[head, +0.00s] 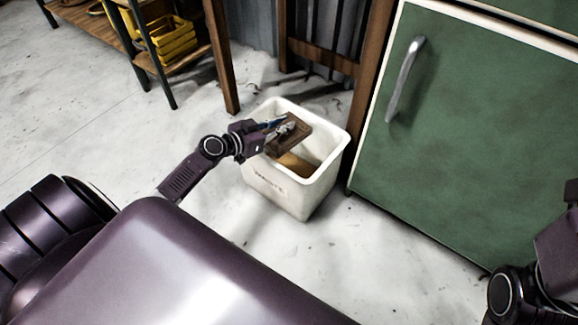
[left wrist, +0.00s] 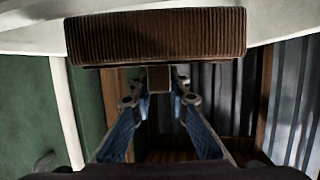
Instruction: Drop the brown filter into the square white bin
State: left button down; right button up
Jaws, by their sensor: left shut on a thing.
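The square white bin (head: 268,182) stands on the floor in the head view, with faint lettering on its front. The brown filter (head: 296,141) is held over the bin's opening, tilted. My left gripper (head: 283,127) is shut on the filter, at the bin's upper left side. In the left wrist view the ribbed brown filter (left wrist: 157,35) lies across the top, with the fingers of the left gripper (left wrist: 159,84) meeting at a small block below its middle. Part of my right arm shows at the lower right of the head view, but its fingers do not.
A tan patch (head: 297,166) shows inside the bin. A green cabinet (head: 470,130) with a metal handle stands close to the bin's right. A wooden shelf with yellow bins (head: 172,38) is at the upper left. The floor left of the bin is clear.

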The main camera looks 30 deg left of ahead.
pick_arm(q)
jog(key=c, duration=1.8)
grip_release()
jog(key=shift+o, duration=0.2)
jog(key=shift+s, duration=0.25)
jog(key=v, duration=1.1)
jog(key=shift+s+r, duration=0.15)
jog(key=shift+s, duration=0.1)
